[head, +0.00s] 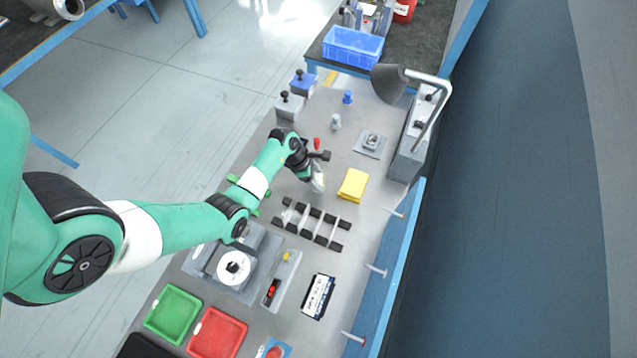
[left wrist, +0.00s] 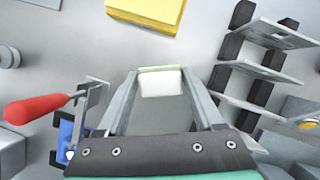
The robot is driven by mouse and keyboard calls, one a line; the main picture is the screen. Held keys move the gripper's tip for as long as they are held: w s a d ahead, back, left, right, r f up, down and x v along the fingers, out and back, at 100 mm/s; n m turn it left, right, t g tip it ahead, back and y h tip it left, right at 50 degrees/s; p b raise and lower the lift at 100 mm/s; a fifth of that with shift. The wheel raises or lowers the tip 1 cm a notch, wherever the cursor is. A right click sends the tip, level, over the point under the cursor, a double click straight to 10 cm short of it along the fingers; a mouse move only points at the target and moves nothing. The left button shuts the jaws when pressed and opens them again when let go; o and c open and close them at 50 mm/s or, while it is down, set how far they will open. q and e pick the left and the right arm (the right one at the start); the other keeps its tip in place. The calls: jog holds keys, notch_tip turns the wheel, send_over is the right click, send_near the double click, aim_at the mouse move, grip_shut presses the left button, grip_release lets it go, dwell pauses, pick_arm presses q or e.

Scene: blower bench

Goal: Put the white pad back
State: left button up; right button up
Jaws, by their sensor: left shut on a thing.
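My left gripper (head: 317,187) is above the middle of the bench, to the left of a yellow block and above a black-and-grey slotted rack in the picture. In the left wrist view the gripper (left wrist: 161,84) is shut on the white pad (left wrist: 162,86), a small whitish block between the fingertips. The pad looks clear of the bench, though its height is hard to tell. In the head view the pad is too small to tell from the gripper. My right gripper is in neither view.
The rack (head: 312,222) has several black-ended bars. The yellow block (head: 353,185) lies nearby. A red-handled tool (left wrist: 40,108) is close to the gripper. A green tray (head: 173,313) and a red tray (head: 217,333) sit at the bench's front. A lamp (head: 388,82) overhangs the far right.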

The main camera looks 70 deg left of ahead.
aim_at(318, 183)
pick_arm(q)
jog(key=shift+w+a+f+b, duration=0.15)
jog(key=shift+f+b, duration=0.65)
jog(key=shift+f, duration=1)
jog(key=shift+f, duration=0.1)
jog(key=o, duration=1.5)
jog(key=shift+c, duration=0.2)
jog(key=shift+r, duration=0.35)
jog(key=p+v, duration=0.5)
jog(key=v, duration=0.6)
jog(key=shift+s+r, duration=0.25)
